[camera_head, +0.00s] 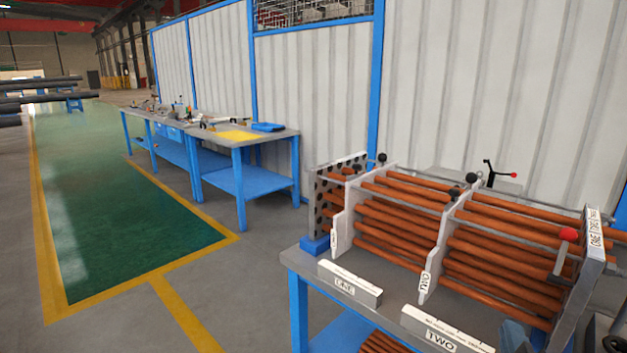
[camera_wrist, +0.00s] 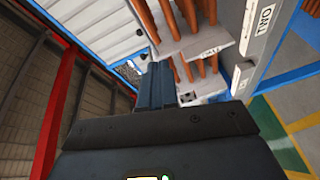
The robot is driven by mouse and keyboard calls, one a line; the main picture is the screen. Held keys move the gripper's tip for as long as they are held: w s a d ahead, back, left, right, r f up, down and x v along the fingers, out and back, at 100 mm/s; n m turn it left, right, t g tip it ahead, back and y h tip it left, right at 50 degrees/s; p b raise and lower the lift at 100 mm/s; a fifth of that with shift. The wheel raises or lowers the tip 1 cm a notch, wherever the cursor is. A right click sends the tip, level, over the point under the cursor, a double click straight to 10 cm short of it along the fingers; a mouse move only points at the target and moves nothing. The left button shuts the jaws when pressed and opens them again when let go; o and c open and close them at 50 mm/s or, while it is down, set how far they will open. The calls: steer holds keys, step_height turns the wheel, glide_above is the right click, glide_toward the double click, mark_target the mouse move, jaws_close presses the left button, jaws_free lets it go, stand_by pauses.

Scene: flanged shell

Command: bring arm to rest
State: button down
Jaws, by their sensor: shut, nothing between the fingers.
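My gripper (camera_wrist: 153,86) shows in the wrist view as blue-grey fingers beyond the dark wrist body. The fingers are together with nothing between them. The flanged shell (camera_head: 437,225) stands on a blue-framed bench in the head view, with copper-coloured rods running through several upright plates. Part of its rods and plates also shows at the top of the wrist view (camera_wrist: 187,70), beyond my fingers. I cannot tell the exact gap between my fingers and the plates. In the head view, only a dark bluish part shows low at the right, and my fingertips cannot be made out.
Two labelled blocks, "ONE" (camera_head: 350,283) and "TWO" (camera_head: 446,331), lie along the bench's front edge. More rods (camera_head: 383,343) lie below. A blue workbench (camera_head: 238,137) with tools stands further back along the white wall (camera_head: 300,95). The green floor area (camera_head: 120,220) is clear.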

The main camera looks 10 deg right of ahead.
steer(key=s+a+f+m+y, duration=0.1)
steer(key=s+a+f+y, duration=0.35)
steer(key=s, duration=0.45)
steer(key=s+a+f+m+y, duration=0.1)
steer(key=s+a+f+y, duration=0.3)
steer(key=s, duration=0.4)
steer(key=s+a+r+m, duration=0.1)
steer(key=s+r+m, duration=0.1)
steer(key=s, duration=0.5)
steer(key=s+a+r+m, duration=0.2)
steer(key=s+m, duration=0.3)
steer(key=s, duration=0.2)
steer(key=shift+s+a+r+y, duration=0.25)
steer(key=shift+s+a+y, duration=0.05)
steer(key=shift+s+y, duration=0.1)
